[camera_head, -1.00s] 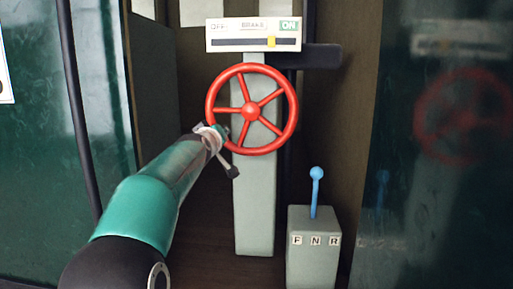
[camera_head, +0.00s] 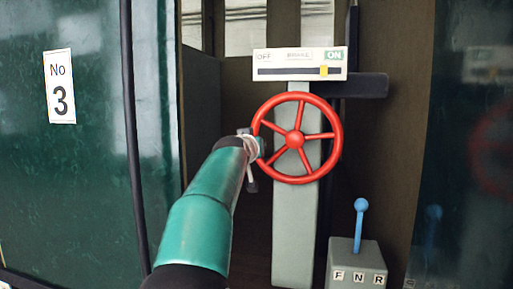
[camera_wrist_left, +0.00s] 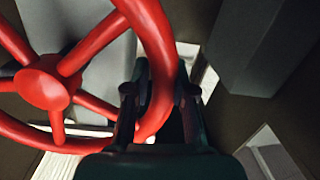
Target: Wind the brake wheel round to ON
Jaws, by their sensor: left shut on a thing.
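The red brake wheel (camera_head: 295,139), with several spokes, stands upright on a grey post (camera_head: 296,230). Above it a white panel (camera_head: 268,64) reads OFF at left and ON at right. Its yellow marker (camera_head: 323,70) sits right of the slot's middle, short of the right end, just below and left of ON. My left gripper (camera_head: 258,147) is shut on the wheel's left rim, a little below hub height. In the left wrist view the wheel's rim (camera_wrist_left: 152,35) passes between the fingers of my left gripper (camera_wrist_left: 157,95). My right gripper is not in view.
A grey box (camera_head: 356,262) marked F, N, R with a blue-knobbed lever (camera_head: 360,215) stands at the lower right of the post. A dark bracket (camera_head: 362,86) sticks out right below the panel. Green walls flank both sides; the left one carries a No 3 plate (camera_head: 60,86).

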